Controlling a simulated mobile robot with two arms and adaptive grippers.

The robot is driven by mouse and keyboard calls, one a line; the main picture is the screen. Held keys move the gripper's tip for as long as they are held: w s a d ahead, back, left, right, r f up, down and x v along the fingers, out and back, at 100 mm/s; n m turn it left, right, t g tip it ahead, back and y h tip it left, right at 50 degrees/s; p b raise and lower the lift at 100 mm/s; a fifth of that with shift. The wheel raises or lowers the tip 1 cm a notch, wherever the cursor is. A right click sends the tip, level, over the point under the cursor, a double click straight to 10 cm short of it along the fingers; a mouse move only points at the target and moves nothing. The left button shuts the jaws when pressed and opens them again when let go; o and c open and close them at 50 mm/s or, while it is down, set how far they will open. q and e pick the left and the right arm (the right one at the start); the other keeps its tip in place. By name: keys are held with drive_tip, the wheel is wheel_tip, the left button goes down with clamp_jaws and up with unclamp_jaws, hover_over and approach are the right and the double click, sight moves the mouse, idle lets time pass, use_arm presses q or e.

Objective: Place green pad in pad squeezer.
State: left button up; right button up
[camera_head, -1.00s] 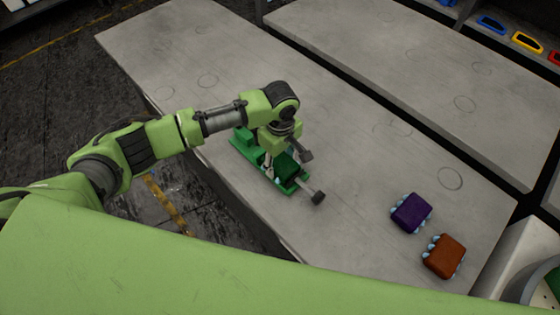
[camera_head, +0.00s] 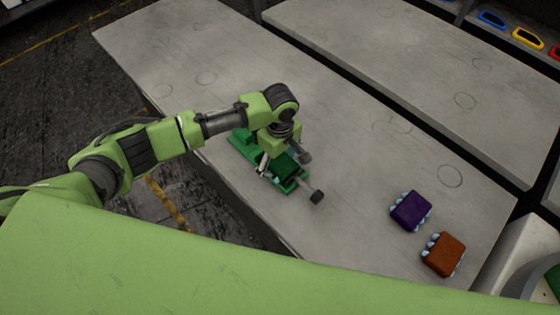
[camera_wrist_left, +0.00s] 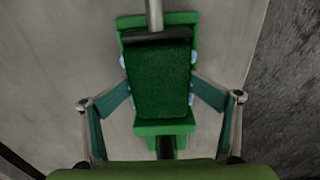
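The green pad (camera_head: 287,167) lies in the green pad squeezer (camera_head: 241,143) on the table. In the left wrist view the pad (camera_wrist_left: 158,80) lies lengthwise on the squeezer's base (camera_wrist_left: 163,126), with a dark bar across its far end. Light blue bumps show along the pad's sides. My left gripper (camera_head: 271,172) is directly above the squeezer. In the left wrist view its fingers (camera_wrist_left: 161,88) are spread on either side of the pad, open, with tips close to its edges; contact is unclear. My right gripper is not in view.
A purple pad (camera_head: 411,211) and an orange pad (camera_head: 444,255) lie at the table's right end. Handles with black ends (camera_head: 317,197) stick out from the squeezer. The table (camera_head: 350,170) between squeezer and loose pads is clear. A round container (camera_head: 535,285) stands at lower right.

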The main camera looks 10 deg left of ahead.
sight(279, 161)
use_arm(q)
drive_tip(key=shift+a+r, duration=0.15)
drive_tip(key=shift+r, duration=0.1)
wheel_tip(279, 161, up, 13)
drive_tip(key=b, duration=0.2)
drive_tip(key=shift+f, duration=0.15)
